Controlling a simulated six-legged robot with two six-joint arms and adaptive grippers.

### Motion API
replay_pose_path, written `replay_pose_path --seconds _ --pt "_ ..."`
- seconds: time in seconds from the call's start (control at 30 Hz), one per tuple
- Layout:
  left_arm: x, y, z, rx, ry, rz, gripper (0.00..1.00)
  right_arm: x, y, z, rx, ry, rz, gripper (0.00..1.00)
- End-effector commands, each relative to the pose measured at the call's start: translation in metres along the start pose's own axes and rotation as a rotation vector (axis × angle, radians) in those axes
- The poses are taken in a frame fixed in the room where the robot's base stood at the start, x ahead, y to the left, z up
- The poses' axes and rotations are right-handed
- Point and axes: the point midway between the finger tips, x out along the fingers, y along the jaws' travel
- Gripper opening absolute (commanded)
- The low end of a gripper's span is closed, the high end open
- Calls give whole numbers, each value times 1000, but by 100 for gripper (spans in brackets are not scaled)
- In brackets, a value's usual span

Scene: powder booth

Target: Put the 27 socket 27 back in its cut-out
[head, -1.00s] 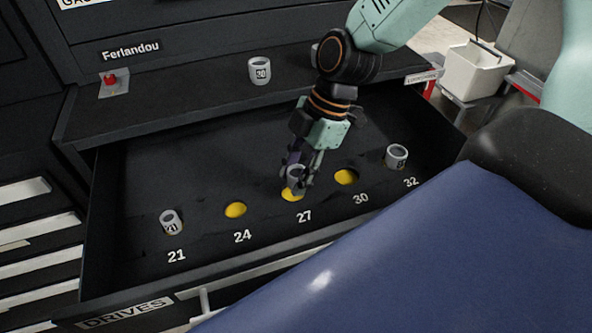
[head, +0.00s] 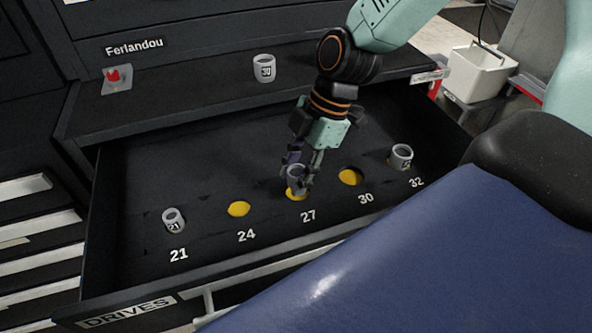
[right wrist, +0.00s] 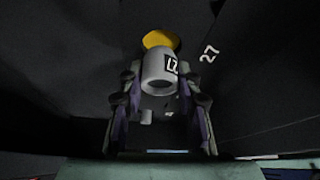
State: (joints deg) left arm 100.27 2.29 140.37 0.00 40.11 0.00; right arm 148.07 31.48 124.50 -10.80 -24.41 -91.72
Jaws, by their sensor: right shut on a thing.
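The grey 27 socket (head: 295,173) is held between the fingers of my right gripper (head: 298,177), which is shut on it. In the head view it is at the yellow cut-out (head: 297,195) above the printed 27 in the drawer. The fingers hide part of the socket. In the right wrist view the socket (right wrist: 160,72) shows its 27 label, and the yellow cut-out (right wrist: 160,38) lies just beyond it, partly covered. I cannot tell whether the socket's lower end is inside the cut-out. My left gripper is not in view.
Cut-outs 24 (head: 239,209) and 30 (head: 350,177) are empty and yellow. The 21 socket (head: 173,221) and 32 socket (head: 401,157) stand at the row's ends. The 30 socket (head: 264,68) stands on the shelf near a red button (head: 113,75). A white bin (head: 478,72) is at right.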

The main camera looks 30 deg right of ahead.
Motion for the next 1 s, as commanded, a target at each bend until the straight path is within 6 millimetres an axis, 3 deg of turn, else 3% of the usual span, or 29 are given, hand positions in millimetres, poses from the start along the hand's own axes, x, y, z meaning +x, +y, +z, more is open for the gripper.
replay_pose_path --seconds 1.0 --pt "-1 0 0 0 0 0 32 10 -4 8 0 0 0 0"
